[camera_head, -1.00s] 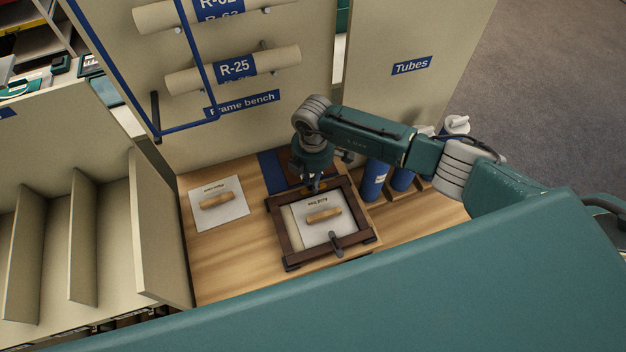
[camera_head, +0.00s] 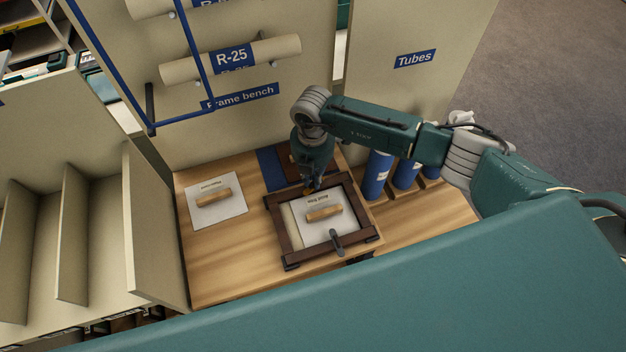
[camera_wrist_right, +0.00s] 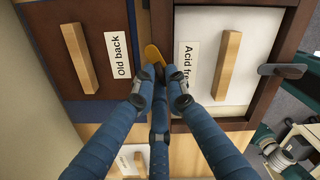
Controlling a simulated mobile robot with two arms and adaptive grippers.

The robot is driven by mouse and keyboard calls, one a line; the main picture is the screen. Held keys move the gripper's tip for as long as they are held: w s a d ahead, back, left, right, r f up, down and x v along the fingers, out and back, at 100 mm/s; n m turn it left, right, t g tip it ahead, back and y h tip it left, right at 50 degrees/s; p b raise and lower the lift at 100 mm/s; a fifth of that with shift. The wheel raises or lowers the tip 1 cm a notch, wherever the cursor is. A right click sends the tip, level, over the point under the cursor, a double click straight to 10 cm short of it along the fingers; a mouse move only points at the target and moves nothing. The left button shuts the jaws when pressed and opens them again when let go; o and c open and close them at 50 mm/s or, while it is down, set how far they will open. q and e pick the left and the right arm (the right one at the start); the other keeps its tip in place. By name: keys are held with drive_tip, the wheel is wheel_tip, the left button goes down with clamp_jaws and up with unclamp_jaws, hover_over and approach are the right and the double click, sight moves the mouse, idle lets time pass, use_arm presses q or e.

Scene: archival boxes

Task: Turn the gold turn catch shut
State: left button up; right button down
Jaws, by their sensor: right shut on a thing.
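The gold turn catch (camera_wrist_right: 154,55) lies at the edge of the dark wooden frame, its rounded end pointing up the right wrist view. My right gripper (camera_wrist_right: 160,73) is shut on the catch's near end, with the blue fingers hiding that part. In the head view my right gripper (camera_head: 309,188) is at the frame's far side. The frame (camera_head: 276,227) lies flat on the bench around a white backing board (camera_head: 312,235) with a wooden handle. A dark turn catch (camera_head: 336,240) sits at its near side. My left gripper is not in view.
A brown board (camera_wrist_right: 70,76) labelled "Old back" lies beyond the frame on a blue mat (camera_head: 269,166). A white sheet with a handle (camera_head: 213,197) lies left. Blue tubes (camera_head: 376,174) stand right. An upright panel (camera_head: 270,120) closes the back. Bare bench shows at front left.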

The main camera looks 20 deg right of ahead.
drive_tip(key=n+b, duration=0.2)
drive_tip(key=n, duration=0.1)
drive_tip(key=shift+f, duration=0.1)
drive_tip(key=n+b, duration=0.3)
drive_tip(key=n, duration=0.1)
drive_tip(key=shift+a+b, duration=0.1)
drive_tip(key=shift+b, duration=0.25)
drive_tip(key=n+b, duration=0.3)
drive_tip(key=shift+s+n, duration=0.1)
drive_tip(key=shift+n, duration=0.2)
drive_tip(key=shift+n+b, duration=0.75)
drive_tip(key=shift+n, duration=0.25)
drive_tip(key=shift+r, duration=0.2)
drive_tip(key=c, duration=1.8)
unclamp_jaws()
drive_tip(key=shift+s, duration=0.1)
drive_tip(key=shift+o, duration=0.2)
wheel_tip(320, 180, up, 12)
